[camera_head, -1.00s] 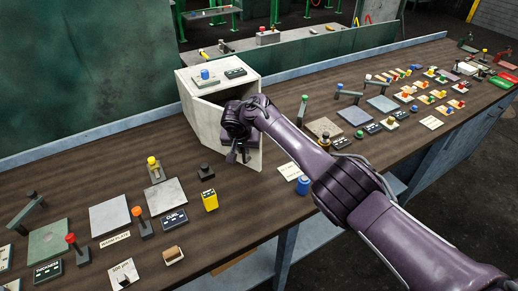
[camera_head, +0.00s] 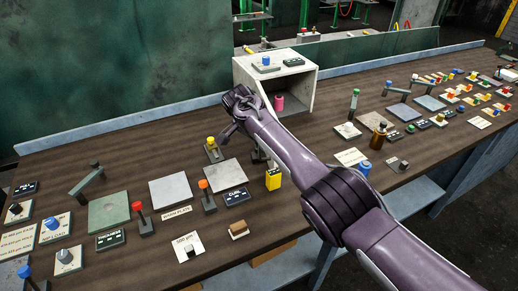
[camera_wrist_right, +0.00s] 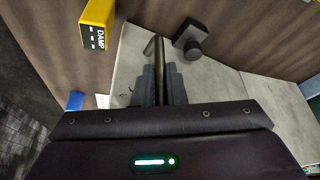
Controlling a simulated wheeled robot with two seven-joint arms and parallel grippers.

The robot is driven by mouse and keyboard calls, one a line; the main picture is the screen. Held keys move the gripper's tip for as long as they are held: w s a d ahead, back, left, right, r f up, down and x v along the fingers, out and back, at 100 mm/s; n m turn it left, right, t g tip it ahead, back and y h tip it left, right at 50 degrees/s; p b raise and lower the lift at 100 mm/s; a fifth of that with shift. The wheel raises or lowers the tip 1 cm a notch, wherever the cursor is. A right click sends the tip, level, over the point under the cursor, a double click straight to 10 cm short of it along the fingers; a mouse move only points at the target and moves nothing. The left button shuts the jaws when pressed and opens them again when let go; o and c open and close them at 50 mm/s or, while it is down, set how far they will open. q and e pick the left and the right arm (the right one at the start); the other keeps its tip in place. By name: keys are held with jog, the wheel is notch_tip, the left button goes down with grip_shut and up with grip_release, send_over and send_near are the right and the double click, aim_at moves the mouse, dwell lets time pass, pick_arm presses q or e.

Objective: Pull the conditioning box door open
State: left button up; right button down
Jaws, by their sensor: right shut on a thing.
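The conditioning box (camera_head: 302,92) is a pale box at the back of the bench, its front open, with a pink spool (camera_head: 279,103) inside. My right gripper (camera_head: 238,100) is at its left front, largely hidden behind my wrist. In the right wrist view, my right gripper (camera_wrist_right: 161,86) is shut on a thin dark bar (camera_wrist_right: 158,62), which looks like the door handle. A pale grey panel (camera_wrist_right: 128,72) lies behind the bar, probably the door. In the head view, the door cannot be made out. My left gripper is not in view.
A yellow DAMP block (camera_head: 273,179) and a black knob stand (camera_wrist_right: 190,38) are near my right gripper. Grey plates (camera_head: 175,190), labels and coloured knobs cover the bench. A blue-grey rail (camera_head: 110,132) runs along its back edge.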

jog(key=shift+w+a+r, duration=0.15)
jog(key=shift+a+r, duration=0.05)
jog(key=shift+a, duration=0.1)
jog(key=shift+r, duration=0.1)
jog(key=c, duration=1.8)
grip_release()
jog(key=o, duration=0.3)
jog(key=shift+f, duration=0.2)
jog(key=v, duration=0.7)
jog(key=shift+a+r+b, duration=0.15)
jog(key=shift+r+b, duration=0.2)
jog(key=shift+b, duration=0.05)
